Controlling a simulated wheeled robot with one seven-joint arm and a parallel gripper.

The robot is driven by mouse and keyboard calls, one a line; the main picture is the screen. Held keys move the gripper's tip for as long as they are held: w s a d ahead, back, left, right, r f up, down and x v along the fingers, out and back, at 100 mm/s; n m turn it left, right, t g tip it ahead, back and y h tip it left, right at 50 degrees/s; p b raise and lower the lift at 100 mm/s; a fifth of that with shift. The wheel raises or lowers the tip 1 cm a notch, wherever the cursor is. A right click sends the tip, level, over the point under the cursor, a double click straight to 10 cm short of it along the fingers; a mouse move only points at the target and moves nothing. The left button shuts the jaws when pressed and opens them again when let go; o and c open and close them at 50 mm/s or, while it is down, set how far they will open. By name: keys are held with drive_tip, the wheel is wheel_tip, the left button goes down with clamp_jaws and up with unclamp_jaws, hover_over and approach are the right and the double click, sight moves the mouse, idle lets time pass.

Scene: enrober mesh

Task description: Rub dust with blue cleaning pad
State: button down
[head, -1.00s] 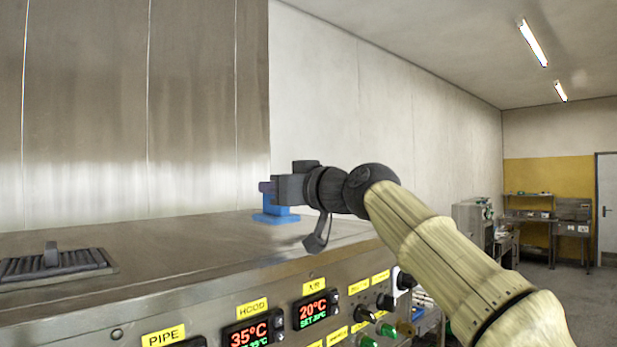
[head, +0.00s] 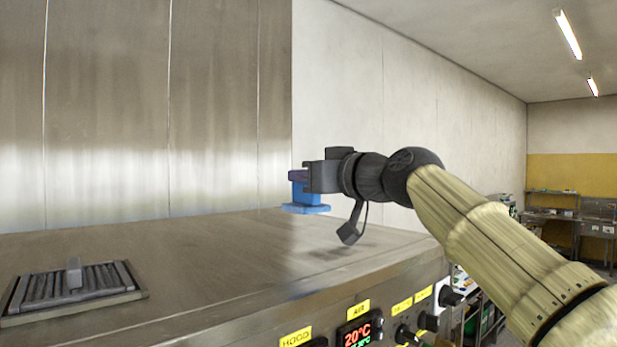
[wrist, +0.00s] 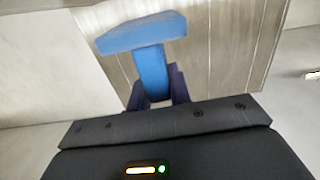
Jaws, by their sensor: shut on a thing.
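The blue cleaning pad (head: 306,208) has a flat blue base and an upright blue handle. My gripper (head: 300,178) is shut on the handle and holds the pad with its flat face down. In the head view the pad appears above the steel machine top (head: 200,245), with no clear contact. In the wrist view the pad (wrist: 143,34) stands out beyond the dark fingers (wrist: 158,92), which close on its handle. I cannot make out any dust on the machine top.
A dark slatted vent with a raised handle (head: 75,275) sits on the machine top at the left. Tall steel panels (head: 150,120) stand behind. The front carries a temperature display (head: 357,334) and knobs (head: 450,296). The machine top between vent and pad is clear.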

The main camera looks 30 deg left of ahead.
drive_tip(key=shift+a+r+p, duration=0.2)
drive_tip(key=shift+r+p, duration=0.4)
drive_tip(key=shift+r, duration=0.35)
drive_tip(key=shift+d+r, duration=0.15)
drive_tip(key=shift+r, duration=0.1)
drive_tip(key=shift+f, duration=0.1)
drive_tip(key=shift+w, duration=0.1)
